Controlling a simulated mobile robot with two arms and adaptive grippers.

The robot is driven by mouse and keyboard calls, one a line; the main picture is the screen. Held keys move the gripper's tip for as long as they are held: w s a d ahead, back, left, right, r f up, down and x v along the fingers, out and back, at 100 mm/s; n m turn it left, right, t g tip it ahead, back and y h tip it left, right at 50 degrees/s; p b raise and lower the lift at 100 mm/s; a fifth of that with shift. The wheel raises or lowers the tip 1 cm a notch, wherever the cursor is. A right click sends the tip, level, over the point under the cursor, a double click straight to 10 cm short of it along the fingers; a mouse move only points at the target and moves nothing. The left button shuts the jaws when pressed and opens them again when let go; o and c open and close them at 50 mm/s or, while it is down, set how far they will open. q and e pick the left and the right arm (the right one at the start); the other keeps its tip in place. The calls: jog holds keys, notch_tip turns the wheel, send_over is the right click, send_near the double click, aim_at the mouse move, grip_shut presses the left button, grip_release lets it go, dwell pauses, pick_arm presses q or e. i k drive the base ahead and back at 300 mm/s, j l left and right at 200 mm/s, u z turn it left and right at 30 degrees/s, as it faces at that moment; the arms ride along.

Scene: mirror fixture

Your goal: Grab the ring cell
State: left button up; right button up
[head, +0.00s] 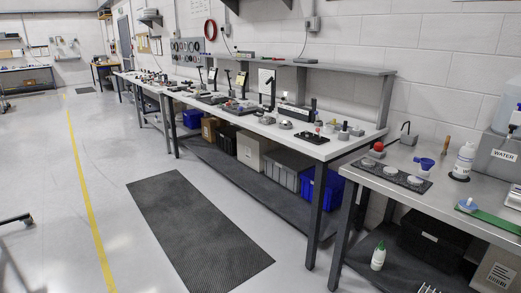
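No object can be clearly told as the ring cell from this distance. Many small fixtures and parts stand on the long white-topped workbench (345,150), which runs from the middle distance to the right. Among them are a black plate (312,138) near its close end and a tall black stand (270,95). On the nearer metal bench (450,205) at the right lies a dark strip (393,175) with round pale pieces on it. Neither of my grippers shows in the head view.
A dark floor mat (195,225) lies before the bench, with open floor to its left and a yellow line (85,185). A white bottle (463,160) and a water container (495,155) stand on the metal bench. Blue bins (322,188) sit on the lower shelf.

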aim_at(327, 129)
jog(key=i+z, duration=0.1)
jog(key=i, duration=1)
jog(key=i+j, duration=0.2)
jog(key=i, duration=0.85)
jog(key=l+z, duration=0.05)
